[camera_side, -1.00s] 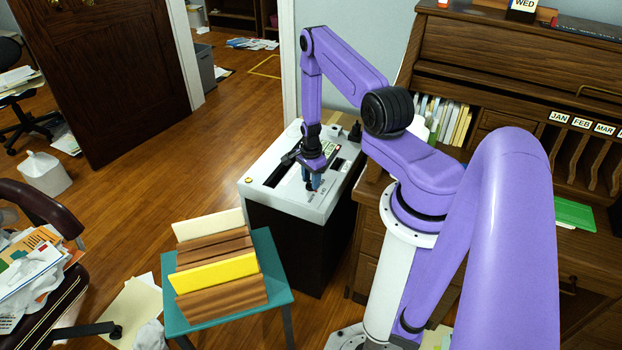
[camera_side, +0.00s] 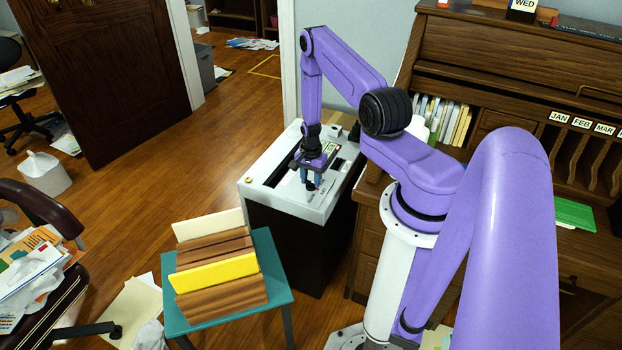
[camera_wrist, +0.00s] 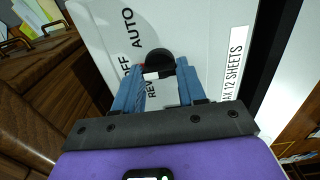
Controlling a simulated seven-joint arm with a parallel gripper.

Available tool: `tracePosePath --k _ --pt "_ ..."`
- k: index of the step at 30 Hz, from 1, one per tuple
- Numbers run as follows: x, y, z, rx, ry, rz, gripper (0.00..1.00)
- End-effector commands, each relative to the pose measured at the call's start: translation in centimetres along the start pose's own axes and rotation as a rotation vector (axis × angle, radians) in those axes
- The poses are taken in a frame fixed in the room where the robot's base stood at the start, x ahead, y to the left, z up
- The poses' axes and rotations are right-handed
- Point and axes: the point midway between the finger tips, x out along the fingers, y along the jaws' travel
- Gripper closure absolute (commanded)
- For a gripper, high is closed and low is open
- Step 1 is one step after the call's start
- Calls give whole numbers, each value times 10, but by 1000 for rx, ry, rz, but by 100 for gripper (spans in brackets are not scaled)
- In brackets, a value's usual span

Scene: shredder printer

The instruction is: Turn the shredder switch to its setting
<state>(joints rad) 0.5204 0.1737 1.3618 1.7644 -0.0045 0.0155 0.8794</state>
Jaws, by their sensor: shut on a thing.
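The shredder (camera_side: 282,203) has a white top and a dark body and stands beside the desk in the side view. Its switch, a round black knob (camera_wrist: 158,58), shows in the wrist view with a white mark on its near edge. The printed labels AUTO, OFF (partly hidden) and REV run along the knob's left side. I cannot tell exactly which label the mark faces. My gripper (camera_side: 311,184) points down at the shredder top. In the wrist view its two blue fingers straddle the knob, shut on it. The side view hides the knob behind the fingers.
A teal stool (camera_side: 180,318) with brown and yellow folders stands in front of the shredder. The wooden roll-top desk (camera_side: 480,85) is close on the right. A label about 12 sheets (camera_wrist: 234,62) lies right of the knob. Open floor is left of the shredder.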

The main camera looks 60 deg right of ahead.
Motion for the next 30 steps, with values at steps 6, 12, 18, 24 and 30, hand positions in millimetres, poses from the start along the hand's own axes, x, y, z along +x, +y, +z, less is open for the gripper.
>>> tracePosePath --k 6,12,18,24,30 --pt "0 0 0 0 0 0 90" --pt "0 0 0 1 0 0 34" --pt "-1 0 0 1 0 0 34" --pt "-13 -1 -1 2 2 -2 34" --pt "-43 -1 -1 2 2 -2 34"
